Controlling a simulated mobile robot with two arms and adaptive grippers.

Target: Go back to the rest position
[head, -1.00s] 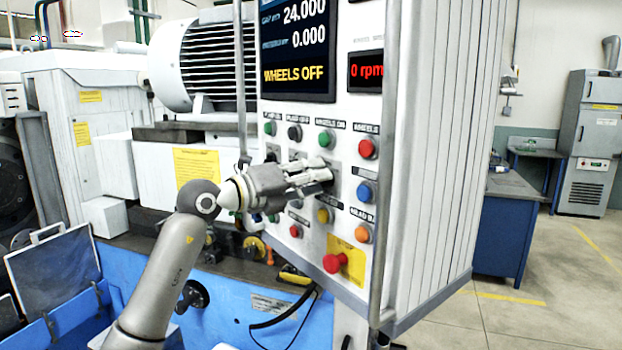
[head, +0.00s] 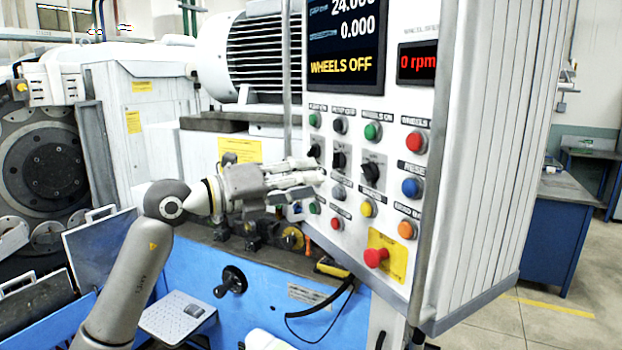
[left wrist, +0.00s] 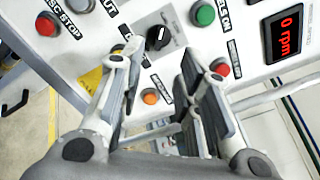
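My left gripper (head: 320,178) is in front of the left edge of the control panel (head: 345,235), beside the row of black selector knobs. In the left wrist view, its two fingers (left wrist: 157,65) are spread with an empty gap between them. A black knob (left wrist: 158,38) and an orange button (left wrist: 150,96) show on the panel beyond the gap. The fingers look apart from the panel. The panel screen reads "WHEELS OFF" (head: 341,66) and the red display (head: 417,64) reads 0 rpm. My right gripper is not in view.
The grey machine (head: 145,110) with its blue base (head: 265,300) stands behind my left arm. A red emergency button (head: 376,257) sits low on the panel. Open floor (head: 560,320) lies to the right.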

